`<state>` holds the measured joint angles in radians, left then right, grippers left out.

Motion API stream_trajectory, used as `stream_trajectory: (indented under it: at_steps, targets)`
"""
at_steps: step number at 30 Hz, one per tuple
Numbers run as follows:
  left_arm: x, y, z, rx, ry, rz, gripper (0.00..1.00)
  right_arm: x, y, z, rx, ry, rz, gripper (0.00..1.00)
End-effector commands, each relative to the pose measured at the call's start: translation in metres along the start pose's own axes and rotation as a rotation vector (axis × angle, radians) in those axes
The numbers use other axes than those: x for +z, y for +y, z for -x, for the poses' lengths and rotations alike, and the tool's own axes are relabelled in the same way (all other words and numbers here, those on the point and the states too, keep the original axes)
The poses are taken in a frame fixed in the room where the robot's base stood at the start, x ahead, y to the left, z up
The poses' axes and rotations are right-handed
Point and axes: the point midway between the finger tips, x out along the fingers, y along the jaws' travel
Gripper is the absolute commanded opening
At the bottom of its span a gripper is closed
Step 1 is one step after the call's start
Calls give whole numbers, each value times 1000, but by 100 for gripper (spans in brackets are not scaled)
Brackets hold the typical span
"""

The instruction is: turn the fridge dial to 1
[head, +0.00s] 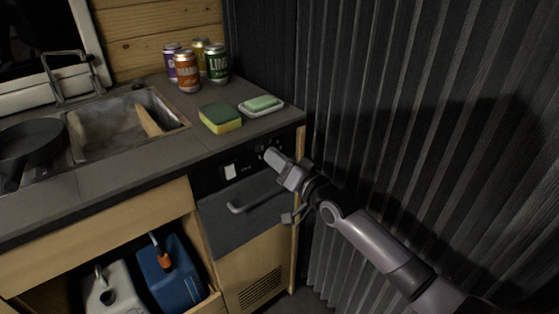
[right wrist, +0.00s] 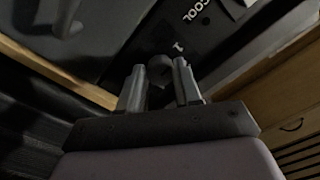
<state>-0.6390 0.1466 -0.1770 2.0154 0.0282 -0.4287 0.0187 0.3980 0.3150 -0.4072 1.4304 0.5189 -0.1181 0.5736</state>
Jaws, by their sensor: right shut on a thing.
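The fridge (head: 240,211) has a dark front with a handle (head: 254,198) and a black control panel (head: 211,181) above it. The dial (right wrist: 159,68) is a dark round knob on that panel, seen in the right wrist view. White marks "1" (right wrist: 179,46) and "COOL" (right wrist: 196,10) are printed near it. My right gripper (right wrist: 161,76) has its two fingers shut on the dial, one on each side. In the head view my right gripper (head: 272,156) is at the panel's right end and hides the dial. The dial's pointer is too dark to read. My left gripper is not in view.
A sponge (head: 220,118), a soap dish (head: 261,107) and several cans (head: 187,72) stand on the counter above. A sink (head: 125,122) and a pan (head: 28,146) are at the left. A dark curtain (head: 400,110) hangs close at the right.

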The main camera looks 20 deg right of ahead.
Motion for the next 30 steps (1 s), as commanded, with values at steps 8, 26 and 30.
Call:
stream_trajectory:
  at_steps: [8,26,30]
  targets:
    - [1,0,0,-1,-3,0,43,0,1,0,2,-1,6,3]
    - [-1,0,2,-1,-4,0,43,0,1,16,2,-2,2,59]
    - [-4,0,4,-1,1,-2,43,0,1,36,3,-2,3,59]
